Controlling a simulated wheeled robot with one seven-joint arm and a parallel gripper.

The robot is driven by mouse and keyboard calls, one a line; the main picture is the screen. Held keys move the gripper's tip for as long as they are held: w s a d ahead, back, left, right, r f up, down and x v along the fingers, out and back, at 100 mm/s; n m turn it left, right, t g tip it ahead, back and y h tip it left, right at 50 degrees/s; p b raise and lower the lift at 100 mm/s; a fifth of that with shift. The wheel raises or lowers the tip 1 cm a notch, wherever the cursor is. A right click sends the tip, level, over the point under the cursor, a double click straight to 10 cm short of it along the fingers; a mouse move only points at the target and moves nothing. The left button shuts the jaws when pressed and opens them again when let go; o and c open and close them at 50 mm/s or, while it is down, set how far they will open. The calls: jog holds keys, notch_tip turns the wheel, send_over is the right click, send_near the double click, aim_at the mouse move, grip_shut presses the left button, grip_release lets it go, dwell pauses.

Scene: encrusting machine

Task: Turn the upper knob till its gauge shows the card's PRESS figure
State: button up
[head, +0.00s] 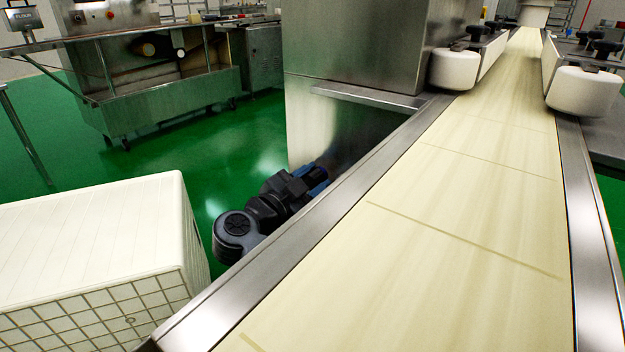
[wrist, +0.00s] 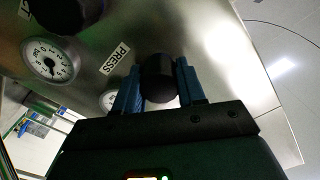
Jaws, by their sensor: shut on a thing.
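In the wrist view my gripper (wrist: 160,82) has its two blue fingers on either side of a black round knob (wrist: 158,78) and is shut on it. A PRESS label (wrist: 114,58) is on the steel panel beside this knob. A white gauge (wrist: 108,99) close by is mostly hidden behind a finger, so its needle cannot be read. A second black knob (wrist: 62,10) and a second gauge (wrist: 52,60) with a dark needle are at the upper left. The card with the PRESS figure is not seen in either view.
In the head view a conveyor with a cream belt (head: 470,200) runs away from me, with white rollers (head: 455,70) at its far part. A white crate (head: 90,230) stands at the left. Green floor (head: 190,140) lies open between the crate and a steel machine (head: 150,90).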

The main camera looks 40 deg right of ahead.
aim_at(309, 182)
jog(key=c, duration=0.4)
jog(key=shift+o, duration=0.2)
jog(key=shift+r+p, duration=0.1)
jog(key=shift+p, duration=0.2)
jog(key=shift+r+p, duration=0.1)
jog(key=shift+p, duration=0.35)
jog(key=shift+f+m+p, duration=0.2)
jog(key=shift+m+p, duration=0.25)
jog(key=shift+m, duration=0.05)
jog(key=o, duration=1.1)
jog(key=shift+c, duration=0.2)
jog(key=a+p, duration=0.1)
jog(key=a, duration=0.2)
jog(key=s+a+p, duration=0.1)
jog(key=a, duration=0.2)
jog(key=shift+s+a+r, duration=0.1)
jog(key=shift+s+a, duration=0.05)
jog(key=shift+a, duration=0.1)
jog(key=shift+s+a, duration=0.15)
jog(key=shift+a, duration=0.45)
